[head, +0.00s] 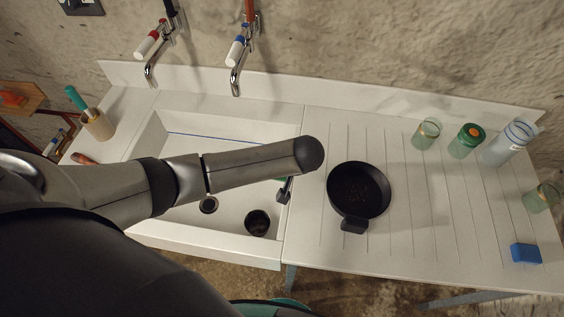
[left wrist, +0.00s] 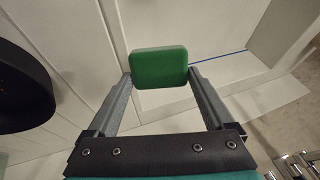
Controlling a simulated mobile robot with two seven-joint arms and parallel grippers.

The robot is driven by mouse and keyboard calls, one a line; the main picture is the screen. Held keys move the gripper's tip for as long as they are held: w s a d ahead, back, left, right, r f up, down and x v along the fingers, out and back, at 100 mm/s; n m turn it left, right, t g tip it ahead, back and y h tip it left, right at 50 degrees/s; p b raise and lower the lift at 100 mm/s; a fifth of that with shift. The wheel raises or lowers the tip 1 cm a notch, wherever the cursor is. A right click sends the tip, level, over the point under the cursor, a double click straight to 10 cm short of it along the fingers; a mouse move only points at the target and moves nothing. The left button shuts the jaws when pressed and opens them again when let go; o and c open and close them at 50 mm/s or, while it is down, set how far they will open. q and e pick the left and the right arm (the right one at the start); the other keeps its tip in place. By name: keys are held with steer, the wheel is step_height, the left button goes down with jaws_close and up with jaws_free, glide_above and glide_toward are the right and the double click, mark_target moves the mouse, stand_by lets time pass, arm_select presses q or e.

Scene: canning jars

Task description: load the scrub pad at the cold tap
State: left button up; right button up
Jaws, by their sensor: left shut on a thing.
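My left gripper (head: 285,189) hangs over the right side of the white sink, largely hidden by my forearm in the head view. In the left wrist view my left gripper (left wrist: 160,79) is shut on a green scrub pad (left wrist: 160,66), held between its fingertips. Only a sliver of the pad shows in the head view. The cold tap (head: 238,58), with a blue-marked white handle, is on the back wall above the sink, well apart from the pad. My right gripper is in neither view.
The sink (head: 270,246) holds a dark round vessel (head: 257,222). A red-marked tap (head: 148,46) is left of the cold one. On the drainboard (head: 430,230) are a black pan (head: 358,190), glass jars (head: 426,134) at the back and a blue sponge (head: 525,253).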

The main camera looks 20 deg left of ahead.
arm_select(q)
steer(key=shift+w+a+f+b, duration=0.2)
steer(key=shift+w+a+b, duration=0.25)
steer(key=shift+a+b, duration=0.1)
steer(key=shift+w+a+f+b, duration=0.2)
steer(key=shift+w+a+b, duration=0.25)
steer(key=shift+b, duration=0.1)
steer(key=w+a+f+b, duration=0.2)
steer(key=w+a+b, duration=0.4)
steer(key=a, duration=0.3)
steer(key=shift+w+b, duration=0.3)
steer(key=shift+b, duration=0.2)
